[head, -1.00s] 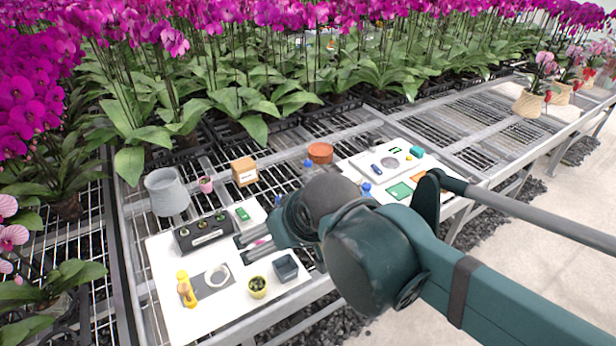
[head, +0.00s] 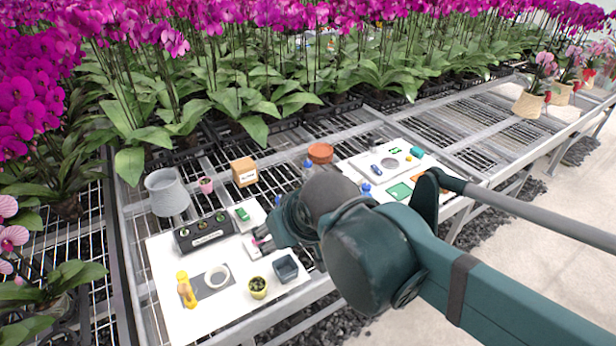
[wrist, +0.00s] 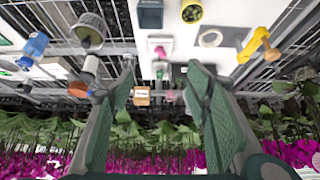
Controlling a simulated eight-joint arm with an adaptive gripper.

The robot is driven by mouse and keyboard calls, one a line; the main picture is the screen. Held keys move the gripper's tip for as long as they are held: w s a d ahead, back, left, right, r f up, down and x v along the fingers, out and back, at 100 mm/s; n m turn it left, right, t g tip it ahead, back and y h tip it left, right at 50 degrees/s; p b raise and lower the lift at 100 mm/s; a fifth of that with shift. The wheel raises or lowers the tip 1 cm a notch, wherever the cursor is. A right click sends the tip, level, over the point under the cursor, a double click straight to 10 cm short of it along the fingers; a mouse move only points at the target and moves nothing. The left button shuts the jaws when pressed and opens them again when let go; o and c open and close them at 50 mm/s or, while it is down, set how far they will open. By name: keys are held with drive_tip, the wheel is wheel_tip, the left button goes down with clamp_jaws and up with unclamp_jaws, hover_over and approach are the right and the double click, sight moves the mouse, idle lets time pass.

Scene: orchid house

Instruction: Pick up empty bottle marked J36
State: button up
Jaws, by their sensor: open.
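Blue-capped clear bottles stand in the head view: one (head: 307,168) behind my arm, one (head: 366,188) at the right board's edge, and a partly hidden one (head: 278,200) just behind my gripper. No J36 marking is readable on any of them. A blue item (wrist: 35,45) lies at left there, outside the fingers.
A grey pitcher (head: 166,193), cardboard box (head: 244,171) and terracotta dish (head: 320,152) stand behind. Orchids crowd the back.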

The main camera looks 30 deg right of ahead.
drive_tip(key=w, duration=0.1)
drive_tip(key=m+g+h+p, duration=0.3)
drive_tip(key=m+g+p, duration=0.1)
drive_tip(key=m+p, duration=0.6)
hover_over(307, 168)
drive_tip(key=s+a, duration=0.2)
wheel_tip(307, 168, down, 10)
drive_tip(key=n, duration=0.1)
drive_tip(key=shift+w+d+f+p, duration=0.4)
drive_tip(key=shift+d+f, duration=0.1)
drive_tip(key=shift+f, duration=0.15)
drive_tip(key=shift+f, duration=0.1)
drive_tip(key=shift+x, duration=1.2)
